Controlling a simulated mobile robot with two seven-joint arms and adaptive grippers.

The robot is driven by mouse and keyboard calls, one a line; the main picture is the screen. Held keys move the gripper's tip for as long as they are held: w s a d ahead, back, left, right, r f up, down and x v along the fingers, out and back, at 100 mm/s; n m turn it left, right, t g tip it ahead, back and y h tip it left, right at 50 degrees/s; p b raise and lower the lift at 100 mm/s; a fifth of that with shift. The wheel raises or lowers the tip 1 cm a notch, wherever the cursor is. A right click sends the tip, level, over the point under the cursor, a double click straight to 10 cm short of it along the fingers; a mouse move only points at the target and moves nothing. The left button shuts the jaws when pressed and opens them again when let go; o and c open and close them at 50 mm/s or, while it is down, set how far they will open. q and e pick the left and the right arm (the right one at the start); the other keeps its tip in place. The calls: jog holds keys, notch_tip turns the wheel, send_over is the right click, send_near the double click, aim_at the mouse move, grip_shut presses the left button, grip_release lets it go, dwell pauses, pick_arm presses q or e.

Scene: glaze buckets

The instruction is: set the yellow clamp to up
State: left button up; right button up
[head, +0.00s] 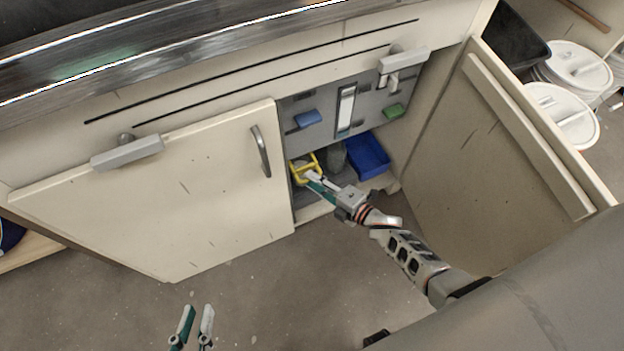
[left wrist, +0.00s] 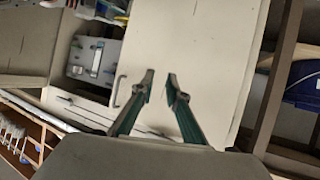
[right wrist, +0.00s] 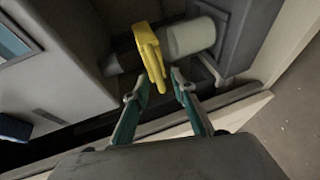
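The yellow clamp (head: 297,171) is low inside the open cabinet, left of a blue bin. In the right wrist view the clamp (right wrist: 148,46) is a yellow bent piece beside a pale cylinder, its narrow end pointing toward my fingers. My right gripper (head: 316,184) reaches into the cabinet at the clamp. Its fingers (right wrist: 160,88) are apart, with the clamp's end between or just beyond the tips; contact cannot be told. My left gripper (head: 195,312) is open and empty in front of the left door; it also shows in the left wrist view (left wrist: 160,84).
The left door (head: 170,195) stands beside the opening; the right door (head: 490,150) is swung open. A grey panel (head: 365,112) with blue and green handles hangs above the clamp. The blue bin (head: 368,158) is to its right. Floor in front is clear.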

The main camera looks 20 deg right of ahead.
jog(key=shift+w+a, duration=0.15)
jog(key=shift+w, duration=0.2)
pick_arm(q)
jog(key=shift+w+r, duration=0.45)
jog(key=shift+r, duration=0.05)
pick_arm(e)
grip_shut()
